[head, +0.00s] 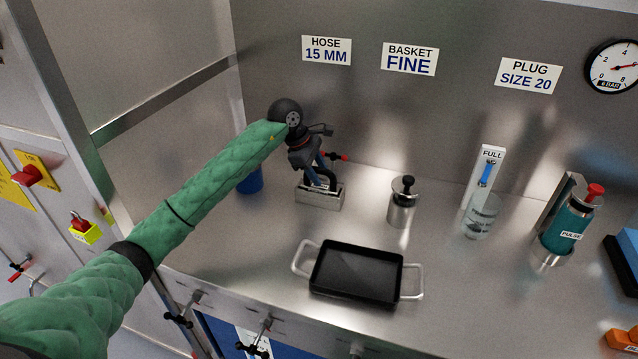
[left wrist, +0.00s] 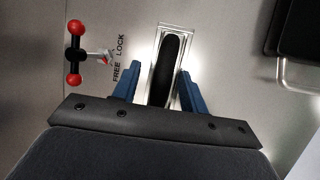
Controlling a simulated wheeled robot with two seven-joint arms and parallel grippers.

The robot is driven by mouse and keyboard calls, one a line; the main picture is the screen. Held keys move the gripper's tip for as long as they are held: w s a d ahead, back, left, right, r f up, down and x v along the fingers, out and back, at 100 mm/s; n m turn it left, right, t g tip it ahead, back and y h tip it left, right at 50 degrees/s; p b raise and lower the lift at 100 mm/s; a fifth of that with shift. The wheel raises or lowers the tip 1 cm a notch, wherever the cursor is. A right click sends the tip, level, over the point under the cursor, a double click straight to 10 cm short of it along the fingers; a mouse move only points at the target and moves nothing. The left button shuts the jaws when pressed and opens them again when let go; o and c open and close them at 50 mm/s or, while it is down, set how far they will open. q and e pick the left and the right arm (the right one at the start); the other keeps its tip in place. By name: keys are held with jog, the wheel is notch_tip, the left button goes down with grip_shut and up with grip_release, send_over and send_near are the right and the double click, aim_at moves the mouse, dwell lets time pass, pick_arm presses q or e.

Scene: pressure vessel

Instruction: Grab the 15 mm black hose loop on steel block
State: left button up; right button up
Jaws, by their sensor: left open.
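The steel block (head: 319,197) stands on the steel counter, left of the black tray. The black hose loop (left wrist: 165,70) rises from the block, and in the left wrist view it lies between my two blue fingers. My left gripper (head: 326,168) is above the block, fingers pointing down. In the left wrist view the gripper (left wrist: 159,88) is open, with a finger on each side of the loop and visible gaps. The block's frame also shows in the left wrist view (left wrist: 178,27). In the head view the gripper hides part of the loop. My right gripper is not in view.
A black tray (head: 357,273) with handles is in front. A steel canister (head: 401,205) stands to the right, a blue cup (head: 250,181) to the left behind my arm.

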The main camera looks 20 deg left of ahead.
pick_arm(q)
grip_shut()
dwell(0.3)
